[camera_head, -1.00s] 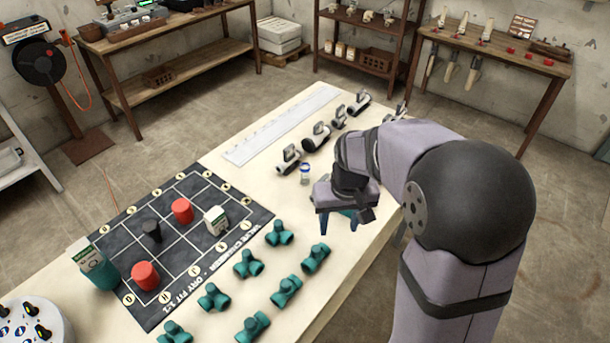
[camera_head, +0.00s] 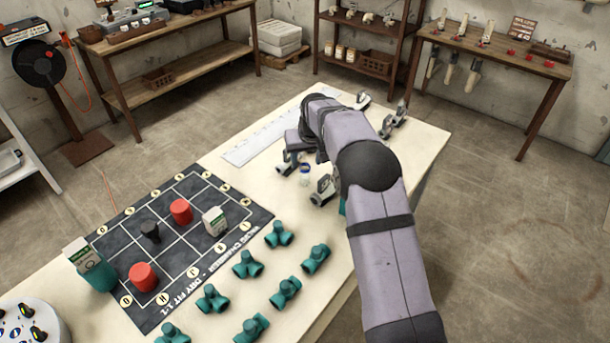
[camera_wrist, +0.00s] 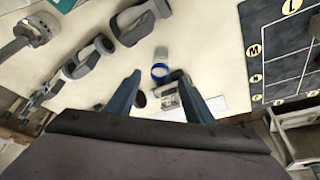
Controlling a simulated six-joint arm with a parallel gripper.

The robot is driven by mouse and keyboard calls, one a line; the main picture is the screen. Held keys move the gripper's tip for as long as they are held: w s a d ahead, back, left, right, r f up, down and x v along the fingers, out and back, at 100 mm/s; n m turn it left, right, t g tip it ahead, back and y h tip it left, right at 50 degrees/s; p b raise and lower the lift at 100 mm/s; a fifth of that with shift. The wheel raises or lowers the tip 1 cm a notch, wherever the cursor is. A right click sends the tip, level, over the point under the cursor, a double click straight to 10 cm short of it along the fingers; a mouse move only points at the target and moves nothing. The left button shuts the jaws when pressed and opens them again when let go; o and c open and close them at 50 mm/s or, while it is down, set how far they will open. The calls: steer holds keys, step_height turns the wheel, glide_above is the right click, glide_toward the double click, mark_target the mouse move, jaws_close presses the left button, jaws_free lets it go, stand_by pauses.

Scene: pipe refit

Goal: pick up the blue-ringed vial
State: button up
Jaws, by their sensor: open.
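The blue-ringed vial (camera_head: 304,172) is small and whitish with a blue band. It stands on the cream table among grey and white valve fittings. In the wrist view the vial (camera_wrist: 160,66) lies in line with the gap between my fingertips. My gripper (camera_wrist: 160,76) is open, with its two blue fingers spread on either side of that gap and nothing held. Whether the vial is between the fingers or still beyond them in depth I cannot tell. In the head view my wrist is just behind the vial, and the fingers are not clearly visible.
A valve fitting (camera_head: 323,189) stands close right of the vial, and another (camera_head: 288,164) close left. More valves stand towards the back right. Several teal pipe fittings (camera_head: 279,234) line the front. A dark gridded mat (camera_head: 190,250) carries red and black pieces. A white ruler (camera_head: 258,140) lies behind.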

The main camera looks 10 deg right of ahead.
mark_target(306, 167)
steer(key=shift+s+p+x, duration=0.2)
steer(key=shift+p+x, duration=1.3)
steer(key=shift+x, duration=2.15)
steer(key=shift+f, duration=0.1)
steer(key=c, duration=1.1)
